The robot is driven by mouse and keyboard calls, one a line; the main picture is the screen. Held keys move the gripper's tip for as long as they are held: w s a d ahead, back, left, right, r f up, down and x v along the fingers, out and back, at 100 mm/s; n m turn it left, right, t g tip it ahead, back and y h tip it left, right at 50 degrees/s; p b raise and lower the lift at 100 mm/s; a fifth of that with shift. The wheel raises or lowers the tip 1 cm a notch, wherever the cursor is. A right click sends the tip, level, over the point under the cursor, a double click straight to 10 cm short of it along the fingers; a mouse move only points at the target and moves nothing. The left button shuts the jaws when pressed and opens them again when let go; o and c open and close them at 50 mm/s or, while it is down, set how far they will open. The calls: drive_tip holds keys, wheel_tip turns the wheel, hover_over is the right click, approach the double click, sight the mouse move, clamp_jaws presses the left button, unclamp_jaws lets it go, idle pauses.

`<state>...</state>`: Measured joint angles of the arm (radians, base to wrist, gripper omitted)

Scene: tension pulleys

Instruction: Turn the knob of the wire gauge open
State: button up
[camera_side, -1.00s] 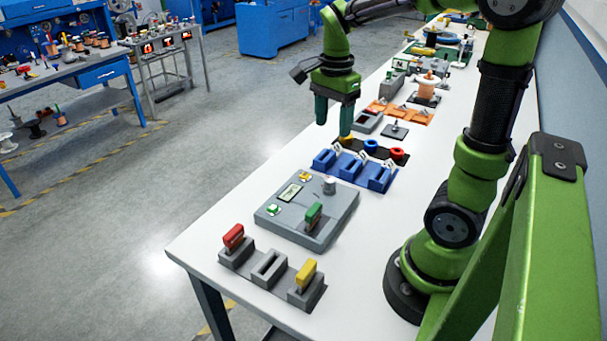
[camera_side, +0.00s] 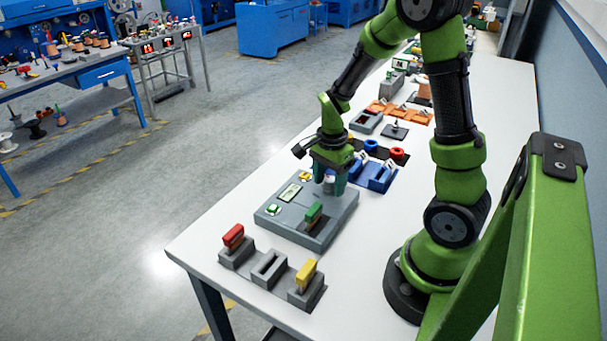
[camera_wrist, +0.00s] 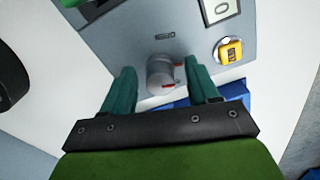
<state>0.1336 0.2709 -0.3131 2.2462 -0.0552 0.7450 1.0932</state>
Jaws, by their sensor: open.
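The wire gauge is a flat grey box (camera_side: 290,226) on the white table. It carries a small display (camera_side: 290,192), a green button (camera_side: 273,209), a yellow button (camera_side: 305,176) and a slot with a green-topped block (camera_side: 313,214). Its knob is a grey cylinder with red marks, seen in the wrist view (camera_wrist: 160,74). My gripper (camera_side: 334,188) points down over the knob. In the wrist view its two teal fingers (camera_wrist: 162,90) are open, one on each side of the knob, with gaps between. In the side view the fingers mostly hide the knob.
A grey rack (camera_side: 268,266) with a red block (camera_side: 233,236) and a yellow block (camera_side: 306,273) stands near the table's front edge. Blue holders (camera_side: 381,178) stand just behind the gauge. Red (camera_side: 397,153) and blue rings lie beyond them.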

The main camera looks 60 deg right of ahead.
drive_tip(key=shift+f, duration=0.2)
drive_tip(key=c, duration=1)
drive_tip(key=shift+c, duration=0.2)
